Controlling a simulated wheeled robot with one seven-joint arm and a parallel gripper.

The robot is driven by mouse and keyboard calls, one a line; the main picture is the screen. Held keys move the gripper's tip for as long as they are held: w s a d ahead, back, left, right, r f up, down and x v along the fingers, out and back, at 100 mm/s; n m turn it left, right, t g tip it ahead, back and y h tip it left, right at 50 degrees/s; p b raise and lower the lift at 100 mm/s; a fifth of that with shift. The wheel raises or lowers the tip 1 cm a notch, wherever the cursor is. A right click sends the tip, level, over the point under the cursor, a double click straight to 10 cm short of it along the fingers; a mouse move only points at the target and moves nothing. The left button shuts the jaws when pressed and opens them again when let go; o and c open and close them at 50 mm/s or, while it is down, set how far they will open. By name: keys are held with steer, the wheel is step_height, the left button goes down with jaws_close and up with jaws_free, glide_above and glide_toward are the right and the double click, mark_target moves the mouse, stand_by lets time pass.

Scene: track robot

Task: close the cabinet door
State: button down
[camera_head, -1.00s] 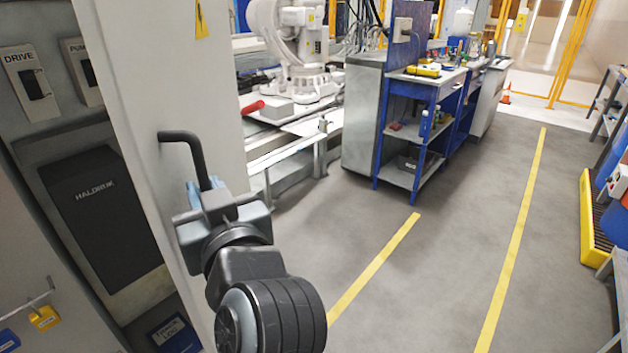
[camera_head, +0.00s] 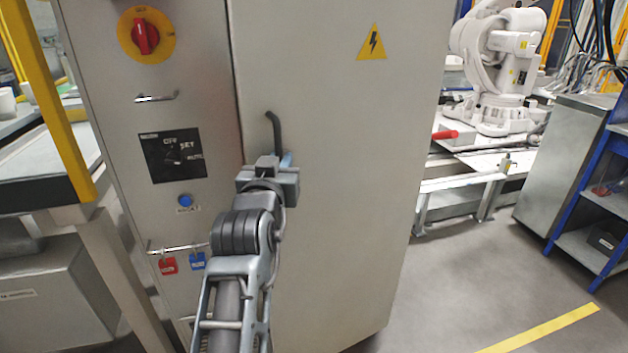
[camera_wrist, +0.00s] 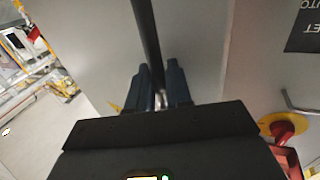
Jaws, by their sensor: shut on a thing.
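The cabinet door (camera_head: 345,200) is a pale grey panel with a yellow warning triangle. Its left edge lies close along the cabinet's front panel (camera_head: 195,225), and no interior shows. I cannot tell whether it is fully flush. The dark bent door handle (camera_head: 276,128) is near that left edge. My gripper (camera_head: 285,168) is shut on the handle, its lower part hidden by the jaws. In the wrist view the handle (camera_wrist: 146,35) runs as a black bar between the blue fingers of my gripper (camera_wrist: 160,88).
The front panel carries a red rotary switch (camera_head: 145,36), a bar with padlocks (camera_head: 168,265) and a blue button. A yellow post (camera_head: 50,100) and a bench stand at the left. A white robot arm (camera_head: 500,60) and a blue shelf stand at the right. Floor is clear at the lower right.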

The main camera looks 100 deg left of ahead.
mark_target(247, 162)
steer(key=s+a+t+b, duration=0.1)
steer(key=a+b, duration=0.1)
steer(key=s+a+m+t+b, duration=0.1)
steer(key=s+b, duration=0.1)
steer(key=s+a+m+t+b, duration=0.1)
steer(key=a+b, duration=0.1)
steer(key=b, duration=0.1)
steer(key=shift+s+a+f, duration=0.3)
steer(key=shift+s+f, duration=0.1)
steer(key=shift+s+a+r+t+b, duration=0.1)
steer(key=shift+s+a+t+b, duration=0.35)
steer(key=shift+a+b, duration=0.4)
steer(key=shift+s+r+m+b, duration=0.1)
steer(key=shift+m+b, duration=0.2)
steer(key=shift+a+r, duration=0.1)
steer(key=shift+a, duration=0.05)
steer(key=shift+s, duration=0.15)
steer(key=c, duration=1.2)
jaws_free()
steer(key=shift+s, duration=0.1)
steer(key=shift+s+d, duration=0.15)
steer(key=shift+d, duration=3.75)
